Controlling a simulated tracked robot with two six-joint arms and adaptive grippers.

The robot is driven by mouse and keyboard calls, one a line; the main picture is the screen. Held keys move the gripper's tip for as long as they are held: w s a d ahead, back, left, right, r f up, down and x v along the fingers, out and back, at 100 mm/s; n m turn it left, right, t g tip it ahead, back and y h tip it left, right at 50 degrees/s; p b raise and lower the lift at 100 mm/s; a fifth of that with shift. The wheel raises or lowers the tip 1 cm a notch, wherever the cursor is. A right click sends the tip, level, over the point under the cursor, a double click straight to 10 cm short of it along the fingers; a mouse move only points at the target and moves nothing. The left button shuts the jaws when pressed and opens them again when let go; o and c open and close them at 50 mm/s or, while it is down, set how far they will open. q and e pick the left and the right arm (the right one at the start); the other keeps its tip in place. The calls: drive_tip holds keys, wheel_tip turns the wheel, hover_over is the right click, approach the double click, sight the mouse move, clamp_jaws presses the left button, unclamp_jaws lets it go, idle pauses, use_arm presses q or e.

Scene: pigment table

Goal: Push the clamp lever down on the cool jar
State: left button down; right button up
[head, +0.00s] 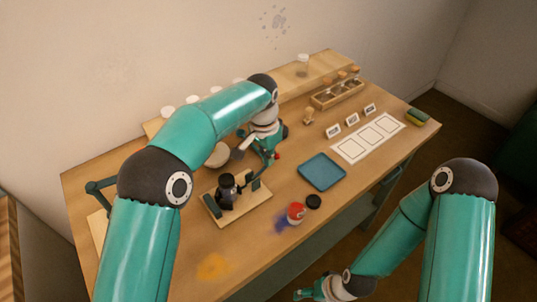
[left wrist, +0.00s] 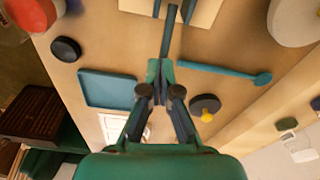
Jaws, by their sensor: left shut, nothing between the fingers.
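A dark jar (head: 227,192) stands upright on a light wooden clamp board (head: 250,211) near the table's front left; its label cannot be read. A dark clamp lever shows in the left wrist view (left wrist: 172,35), running from the board at the top edge toward my left fingertips. My left gripper (head: 268,158) is shut and empty, beyond and right of the jar. In the left wrist view its closed fingertips (left wrist: 160,68) are close to the lever's end; contact cannot be told. My right gripper (head: 303,293) is low at the bottom edge, away from the jar, its fingers unclear.
A red-and-white jar (head: 296,213) and a black lid (head: 313,201) lie right of the board, by purple powder. A blue tray (head: 322,172) is beyond them. A teal spoon-like tool (left wrist: 225,73) lies beside my left gripper. Yellow powder (head: 212,267) marks the near table.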

use_arm(q)
drive_tip(key=shift+f, duration=0.1)
drive_tip(key=shift+s+a, duration=0.1)
drive_tip(key=shift+s+a+r+b, duration=0.2)
drive_tip(key=shift+s+a+b, duration=0.25)
drive_tip(key=shift+b, duration=0.1)
drive_tip(key=shift+s+a+r+b, duration=0.15)
drive_tip(key=shift+s+a+b, duration=0.3)
drive_tip(key=shift+b, duration=0.1)
drive_tip(key=shift+s+a+r, duration=0.1)
drive_tip(key=shift+r, duration=0.05)
wheel_tip(320, 180, up, 12)
drive_tip(key=shift+s+a, duration=0.35)
